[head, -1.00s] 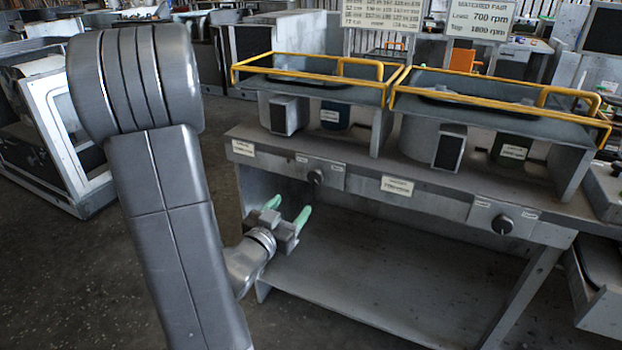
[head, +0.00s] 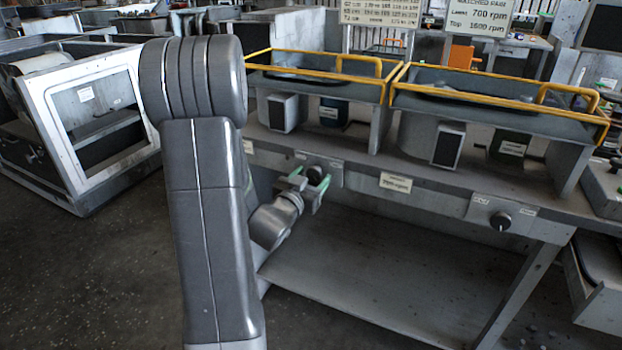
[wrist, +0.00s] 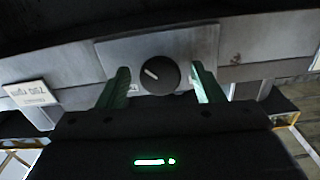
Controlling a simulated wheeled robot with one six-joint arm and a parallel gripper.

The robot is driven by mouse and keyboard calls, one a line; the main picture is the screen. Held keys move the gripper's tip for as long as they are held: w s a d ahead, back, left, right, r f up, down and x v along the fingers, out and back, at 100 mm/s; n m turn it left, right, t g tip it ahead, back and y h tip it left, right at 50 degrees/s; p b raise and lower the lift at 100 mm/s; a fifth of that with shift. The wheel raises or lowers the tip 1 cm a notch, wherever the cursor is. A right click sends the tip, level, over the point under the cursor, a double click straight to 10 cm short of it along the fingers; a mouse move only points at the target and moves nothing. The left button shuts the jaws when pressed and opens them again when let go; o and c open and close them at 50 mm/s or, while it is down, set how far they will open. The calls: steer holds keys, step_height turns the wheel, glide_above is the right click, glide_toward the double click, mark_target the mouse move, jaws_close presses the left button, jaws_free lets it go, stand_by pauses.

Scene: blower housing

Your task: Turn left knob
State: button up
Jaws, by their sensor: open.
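The left knob (head: 315,174) is a dark round dial on a pale plate on the front rail of the bench. In the wrist view the knob (wrist: 160,75) shows a white pointer line tilted toward the upper left. My gripper (head: 308,180) is at the knob in the head view. In the wrist view its green fingers (wrist: 158,86) are open, one on each side of the knob, with a gap on both sides. I cannot tell how far the fingertips are from the plate. The right knob (head: 500,221) sits farther right on the same rail.
The bench (head: 440,197) carries two housings with yellow rails (head: 490,100) above the knobs. A label (head: 396,182) is fixed between the knobs. The lower shelf (head: 370,270) is bare. A grey open-framed cabinet (head: 75,160) stands at the left.

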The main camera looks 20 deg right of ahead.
steer(key=c, duration=1)
steer(key=shift+o, duration=0.2)
steer(key=n+p, duration=0.1)
steer(key=n, duration=0.4)
steer(key=shift+n, duration=0.4)
steer(key=n+p, duration=0.1)
steer(key=n, duration=0.4)
steer(key=shift+s+r+n, duration=0.1)
steer(key=shift+n, duration=0.2)
steer(key=n+p, duration=0.2)
steer(key=n, duration=0.3)
steer(key=shift+d, duration=0.1)
steer(key=n+p, duration=0.2)
steer(key=n, duration=0.3)
steer(key=shift+n, duration=0.3)
